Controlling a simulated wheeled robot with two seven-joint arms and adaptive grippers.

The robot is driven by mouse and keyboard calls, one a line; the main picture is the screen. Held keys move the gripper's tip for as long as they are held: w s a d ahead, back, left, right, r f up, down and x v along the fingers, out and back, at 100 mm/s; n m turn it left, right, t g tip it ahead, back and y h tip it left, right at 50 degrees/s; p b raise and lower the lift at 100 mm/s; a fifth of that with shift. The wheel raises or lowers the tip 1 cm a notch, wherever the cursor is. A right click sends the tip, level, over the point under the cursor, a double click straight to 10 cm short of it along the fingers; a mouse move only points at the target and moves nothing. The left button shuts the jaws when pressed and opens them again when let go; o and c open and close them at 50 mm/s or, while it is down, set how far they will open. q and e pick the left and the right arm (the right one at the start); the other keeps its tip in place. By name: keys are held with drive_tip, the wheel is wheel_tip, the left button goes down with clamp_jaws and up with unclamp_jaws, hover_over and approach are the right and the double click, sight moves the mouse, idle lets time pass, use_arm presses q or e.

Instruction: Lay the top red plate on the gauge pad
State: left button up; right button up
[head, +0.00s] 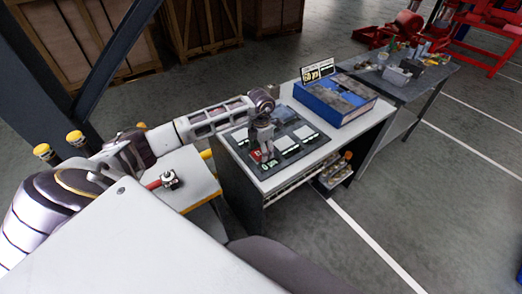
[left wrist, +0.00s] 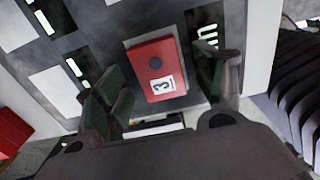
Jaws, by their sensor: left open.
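A red plate (left wrist: 152,70) with a dark round spot and a white label reading 3 shows in the left wrist view. It lies over a grey pad on the dark board (left wrist: 95,20). In the head view only a bit of red (head: 254,157) shows beside the gripper. My left gripper (head: 262,145) points down over the board; in the left wrist view its open fingers (left wrist: 165,88) stand either side of the plate, with no clear contact. Several pale pads (head: 286,145) lie on the board. I cannot tell which is the gauge pad, or whether plates are stacked.
A blue box (head: 335,100) and a sign (head: 317,72) stand on the same cabinet, behind the board. A grey workbench (head: 425,75) with clutter is further right. Another red object (left wrist: 12,133) shows at the left edge of the wrist view. Floor to the right is clear.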

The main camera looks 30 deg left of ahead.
use_arm(q)
wheel_tip(320, 180, up, 11)
drive_tip(key=shift+r, duration=0.2)
idle(0.5)
wheel_tip(320, 180, up, 6)
drive_tip(key=p, duration=0.3)
idle(0.6)
idle(0.4)
